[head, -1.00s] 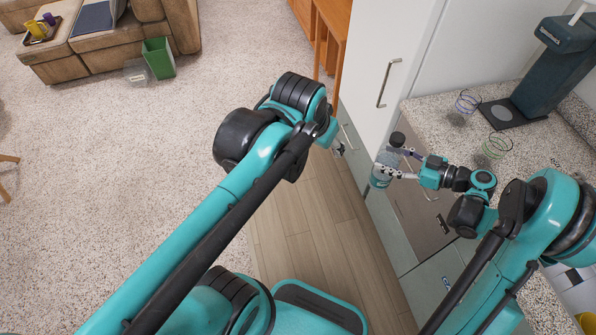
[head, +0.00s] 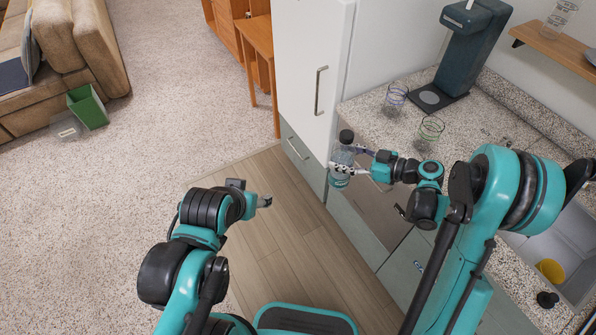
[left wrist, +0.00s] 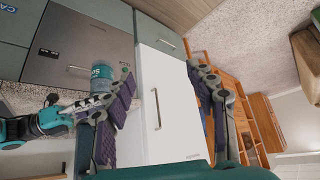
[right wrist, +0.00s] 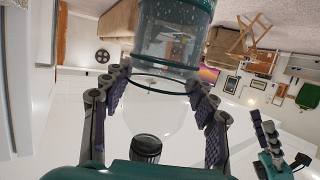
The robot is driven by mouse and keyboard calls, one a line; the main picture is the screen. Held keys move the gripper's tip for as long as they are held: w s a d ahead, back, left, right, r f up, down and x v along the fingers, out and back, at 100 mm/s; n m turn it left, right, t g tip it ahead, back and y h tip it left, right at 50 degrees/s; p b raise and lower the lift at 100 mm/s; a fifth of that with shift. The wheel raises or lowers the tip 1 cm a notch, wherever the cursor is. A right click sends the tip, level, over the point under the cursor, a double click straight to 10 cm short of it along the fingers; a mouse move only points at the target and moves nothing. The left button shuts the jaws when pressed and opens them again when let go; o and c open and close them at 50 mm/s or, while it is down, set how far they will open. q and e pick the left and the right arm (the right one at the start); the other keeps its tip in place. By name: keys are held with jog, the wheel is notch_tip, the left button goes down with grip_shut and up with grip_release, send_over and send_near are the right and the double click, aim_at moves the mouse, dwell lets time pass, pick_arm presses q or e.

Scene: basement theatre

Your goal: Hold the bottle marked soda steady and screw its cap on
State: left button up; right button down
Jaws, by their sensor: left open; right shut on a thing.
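The soda bottle (head: 340,181), clear with a teal label band, is upright in my right gripper (head: 347,161), beside the counter front. A black cap (head: 346,136) is at its top. In the right wrist view the fingers are around the clear bottle (right wrist: 172,38), and the dark cap (right wrist: 146,147) shows below; I cannot tell how tightly it sits. My left gripper (head: 264,201) is open and empty, left of the bottle and apart from it. In the left wrist view the bottle (left wrist: 102,75) shows partly behind one spread finger.
A yellow cup (head: 550,270) is in the sink. A tall white cabinet (head: 310,60) stands behind the bottle. Open floor lies left.

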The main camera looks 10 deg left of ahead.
jog(key=s+d+r+m+t+h, duration=0.1)
jog(key=d+r+m+t+h, duration=0.3)
jog(key=d, duration=0.3)
jog(key=s+d+r+m+t+h, duration=0.2)
jog(key=d+r+m+t+h, duration=0.1)
jog(key=d+m+t+h, duration=0.1)
jog(key=d+m+h, duration=0.1)
jog(key=d+m, duration=0.1)
jog(key=d, duration=0.1)
jog(key=shift+s+d+r+t, duration=0.25)
jog(key=shift+d+r+t, duration=0.05)
jog(key=shift+r+t, duration=0.1)
